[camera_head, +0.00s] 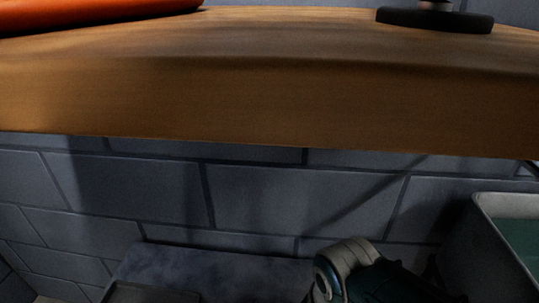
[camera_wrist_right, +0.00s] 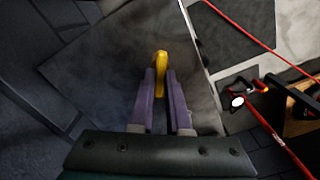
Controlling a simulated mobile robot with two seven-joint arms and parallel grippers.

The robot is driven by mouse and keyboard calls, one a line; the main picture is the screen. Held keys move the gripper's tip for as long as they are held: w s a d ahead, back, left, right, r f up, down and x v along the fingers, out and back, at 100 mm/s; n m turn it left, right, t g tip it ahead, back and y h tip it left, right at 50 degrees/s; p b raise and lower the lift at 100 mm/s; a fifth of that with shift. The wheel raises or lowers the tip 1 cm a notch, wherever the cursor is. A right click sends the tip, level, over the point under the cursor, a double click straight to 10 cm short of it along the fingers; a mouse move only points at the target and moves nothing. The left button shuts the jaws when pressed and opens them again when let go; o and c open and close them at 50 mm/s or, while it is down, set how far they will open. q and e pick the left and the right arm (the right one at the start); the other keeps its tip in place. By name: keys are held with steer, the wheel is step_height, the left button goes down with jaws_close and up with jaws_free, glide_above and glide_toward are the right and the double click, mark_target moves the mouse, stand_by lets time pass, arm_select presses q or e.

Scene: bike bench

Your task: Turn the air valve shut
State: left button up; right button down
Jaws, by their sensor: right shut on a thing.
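A yellow lever (camera_wrist_right: 161,60), which looks like the air valve's handle, shows in the right wrist view. My right gripper (camera_wrist_right: 160,78) has its two purple fingers closed around the lever, one finger on each side. The lever's upper end sticks out past the fingertips. The valve body is not clearly visible, and I cannot tell how far the lever is turned. Neither the lever nor the right gripper's fingers show in the head view. My left gripper is in neither view.
The wooden bench top (camera_head: 250,100) spans the head view, bearing an orange object (camera_head: 95,15) and a black round base (camera_head: 435,20). A grey-rimmed bin (camera_head: 505,215) is at right. In the wrist view, a red line (camera_wrist_right: 238,24) and red-and-black items (camera_wrist_right: 240,86) lie right.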

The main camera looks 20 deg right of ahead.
steer(key=m+p, duration=0.1)
steer(key=m, duration=0.4)
steer(key=shift+m, duration=0.3)
steer(key=m, duration=0.5)
steer(key=shift+m+p, duration=0.3)
steer(key=c, duration=0.9)
jaws_free()
step_height(320, 180, up, 10)
steer(key=p, duration=0.7)
steer(key=shift+p, duration=0.35)
